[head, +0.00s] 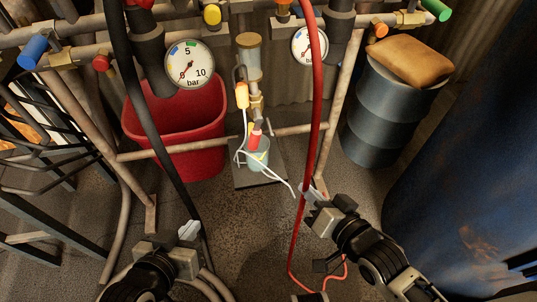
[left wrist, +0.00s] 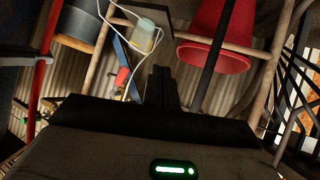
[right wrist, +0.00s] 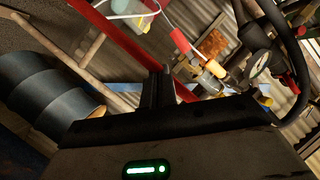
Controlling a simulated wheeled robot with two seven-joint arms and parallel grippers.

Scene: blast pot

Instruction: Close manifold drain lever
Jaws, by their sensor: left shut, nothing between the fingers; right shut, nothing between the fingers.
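A pipe manifold (head: 85,55) crosses the top of the head view. A filter with a clear bowl (head: 250,62) hangs at its middle, with a brass fitting (head: 256,106) below. An orange-yellow handle (head: 242,95) hangs down beside that fitting; it also shows in the right wrist view (right wrist: 213,43). I cannot tell for sure that it is the drain lever. A red sleeve (head: 254,138) sits below, above a pale jar (head: 257,153). My left gripper (head: 189,230) is shut and empty, low and left of the jar. My right gripper (head: 311,192) is shut and empty, right of the jar, close to the red hose.
A red hose (head: 316,100) hangs right of the filter, a black hose (head: 148,120) left. Two gauges (head: 190,64) flank the filter. A red bucket (head: 185,125) stands behind, a dark drum (head: 385,115) at right with a sack (head: 410,62). White cord loops near the jar.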

